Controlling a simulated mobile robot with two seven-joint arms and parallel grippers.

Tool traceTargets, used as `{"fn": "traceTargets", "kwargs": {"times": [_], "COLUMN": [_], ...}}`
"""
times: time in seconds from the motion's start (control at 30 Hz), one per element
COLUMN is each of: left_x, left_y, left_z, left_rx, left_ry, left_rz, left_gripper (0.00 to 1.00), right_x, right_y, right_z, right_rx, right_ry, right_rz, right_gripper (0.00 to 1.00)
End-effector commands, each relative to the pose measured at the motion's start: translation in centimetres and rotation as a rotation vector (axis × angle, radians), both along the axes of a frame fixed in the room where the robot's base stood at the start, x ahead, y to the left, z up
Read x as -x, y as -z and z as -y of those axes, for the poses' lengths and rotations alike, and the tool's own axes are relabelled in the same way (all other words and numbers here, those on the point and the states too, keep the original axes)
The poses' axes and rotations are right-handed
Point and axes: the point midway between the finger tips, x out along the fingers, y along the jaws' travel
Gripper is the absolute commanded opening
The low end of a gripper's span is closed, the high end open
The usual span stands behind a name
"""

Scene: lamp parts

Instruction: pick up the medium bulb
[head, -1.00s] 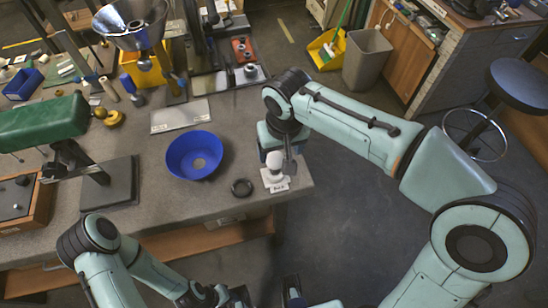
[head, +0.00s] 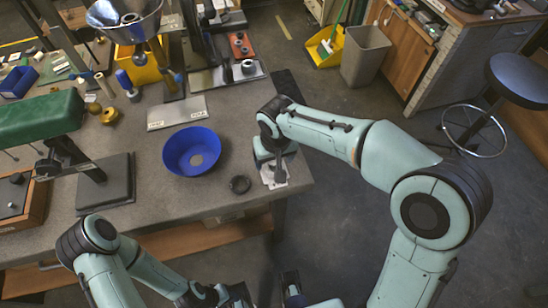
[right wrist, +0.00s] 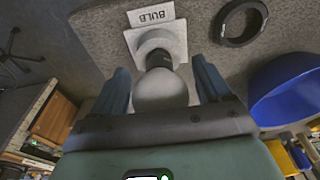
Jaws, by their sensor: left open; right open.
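The medium bulb (right wrist: 160,90) is a white globe with a dark collar. In the right wrist view it lies between the two blue fingers of my open right gripper (right wrist: 162,88), with no clear contact on either side. It is on a pale square stand (right wrist: 160,38) beside a label reading BULB. In the head view my right gripper (head: 273,165) is over the stand at the table's right corner and hides most of the bulb. My left gripper (head: 265,292) is at the bottom edge, partly cut off, open and away from the table.
A blue bowl (head: 178,160) and a black ring (head: 240,184) lie left of the bulb stand. A grey plate (head: 176,112) is behind the bowl. A green-topped lamp-like fixture (head: 40,118) stands at the left.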

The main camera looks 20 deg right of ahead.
Motion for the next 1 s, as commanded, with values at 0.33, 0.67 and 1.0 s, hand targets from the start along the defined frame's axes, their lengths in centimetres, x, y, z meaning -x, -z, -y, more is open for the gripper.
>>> {"fn": "traceTargets", "kwargs": {"times": [0.33, 0.67, 1.0], "left_x": [0.0, 0.0, -0.2], "left_y": [0.0, -0.1, -1.1], "left_z": [0.0, 0.0, 0.0], "left_rx": [0.0, 0.0, 0.0], "left_ry": [0.0, 0.0, 0.0], "left_rz": [0.0, 0.0, 0.002], "left_gripper": [0.43, 0.43, 0.43], "right_x": [0.0, 0.0, -0.1], "right_y": [-0.1, -0.6, -6.4], "right_z": [0.0, 0.0, -0.1], "right_rx": [0.0, -0.001, -0.004], "right_ry": [0.0, 0.0, -0.001], "right_rz": [0.0, 0.002, 0.006], "right_gripper": [0.27, 0.27, 0.27]}}
